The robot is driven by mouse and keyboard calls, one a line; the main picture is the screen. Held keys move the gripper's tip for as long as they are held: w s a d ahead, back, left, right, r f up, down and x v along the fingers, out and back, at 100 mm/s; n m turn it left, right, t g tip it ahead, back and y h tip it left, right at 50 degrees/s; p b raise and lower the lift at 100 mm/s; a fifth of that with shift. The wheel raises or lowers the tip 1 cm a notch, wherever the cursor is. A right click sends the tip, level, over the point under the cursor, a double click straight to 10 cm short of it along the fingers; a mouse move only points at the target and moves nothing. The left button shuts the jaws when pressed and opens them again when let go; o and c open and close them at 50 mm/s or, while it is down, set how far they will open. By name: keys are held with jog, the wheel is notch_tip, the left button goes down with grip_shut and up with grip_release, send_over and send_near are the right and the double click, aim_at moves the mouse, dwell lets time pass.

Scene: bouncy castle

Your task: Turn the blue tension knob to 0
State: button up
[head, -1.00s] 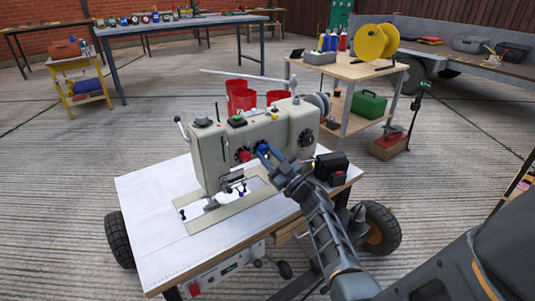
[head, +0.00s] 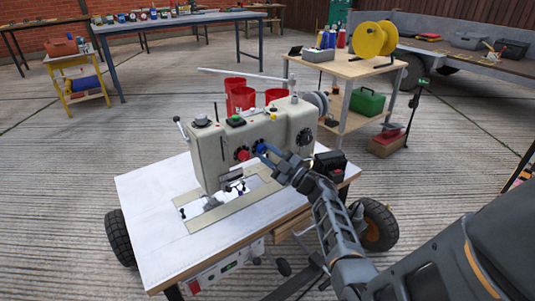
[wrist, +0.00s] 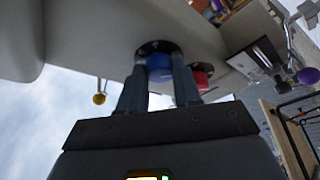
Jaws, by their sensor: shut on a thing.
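The blue tension knob (head: 260,147) is on the front face of the beige sewing machine (head: 218,158), just right of a red knob (head: 242,154). In the wrist view the blue knob (wrist: 159,68) sits on a dark round dial plate (wrist: 158,48) with pale marks; its number setting is too small to read. My gripper (head: 266,152) reaches in from the right. In the wrist view its two fingers (wrist: 160,78) stand on either side of the blue knob, closed on it. The red knob (wrist: 202,78) shows just beyond the right finger.
The machine stands on a white-topped wheeled table (head: 150,215). A black dial (head: 304,136) is right of the blue knob, and a black box (head: 329,164) sits near the table's right edge. Red buckets (head: 240,98) stand behind the machine.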

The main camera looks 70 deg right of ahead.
jog(key=shift+f, duration=0.1)
jog(key=o, duration=1.1)
jog(key=shift+c, duration=0.2)
jog(key=p+v, duration=0.1)
jog(key=v, duration=0.6)
jog(key=shift+s, duration=0.4)
jog(key=shift+a+f, duration=0.1)
jog(key=shift+a, duration=0.05)
